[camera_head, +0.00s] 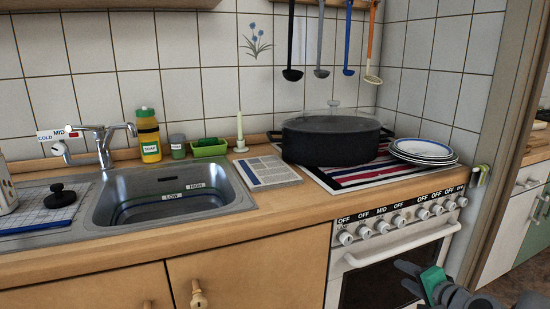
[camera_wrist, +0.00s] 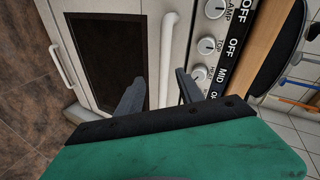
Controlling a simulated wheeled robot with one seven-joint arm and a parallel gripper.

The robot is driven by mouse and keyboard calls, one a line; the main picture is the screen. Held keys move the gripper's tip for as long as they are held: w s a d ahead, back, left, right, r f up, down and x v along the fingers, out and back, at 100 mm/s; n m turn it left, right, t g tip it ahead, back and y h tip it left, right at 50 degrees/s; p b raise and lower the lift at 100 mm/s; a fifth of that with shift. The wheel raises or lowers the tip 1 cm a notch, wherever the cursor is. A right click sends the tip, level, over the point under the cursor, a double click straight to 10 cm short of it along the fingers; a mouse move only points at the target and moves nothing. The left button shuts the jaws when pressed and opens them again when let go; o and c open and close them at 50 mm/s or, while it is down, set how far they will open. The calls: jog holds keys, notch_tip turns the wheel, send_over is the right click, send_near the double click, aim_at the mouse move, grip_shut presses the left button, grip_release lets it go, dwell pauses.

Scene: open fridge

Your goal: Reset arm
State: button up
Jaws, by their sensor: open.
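My gripper (camera_head: 405,276) shows at the lower right of the head view, in front of the oven. It has dark fingers and a green body part. The rest of my arm is mostly outside the head view.
A black pot (camera_head: 330,142) with a glass lid and stacked plates (camera_head: 423,151) stand on a striped cloth over the stove. A metal sink (camera_head: 165,200), a soap bottle (camera_head: 148,136) and a book (camera_head: 267,172) are to the left. Ladles (camera_head: 292,73) hang above.

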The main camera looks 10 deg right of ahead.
jog(key=s+a+r+n+g+p, duration=0.2)
jog(key=a+r+n+g+p, duration=0.15)
jog(key=a+r+p, duration=0.45)
jog(key=s+a+r+n+g+p, duration=0.25)
jog(key=a+r+n+p, duration=0.3)
jog(key=a, duration=0.45)
jog(key=s+a+r+n+g+p, duration=0.2)
jog(key=s+a+r+p, duration=0.1)
jog(key=s+r+p, duration=0.1)
jog(key=s+a+r+n+g+h+p, duration=0.1)
jog(key=s+a+r+p, duration=0.3)
jog(key=s, duration=0.5)
jog(key=shift+a+r+n+g+h+p, duration=0.2)
jog(key=shift+r+n+g+h+p, duration=0.25)
jog(key=shift+p, duration=0.75)
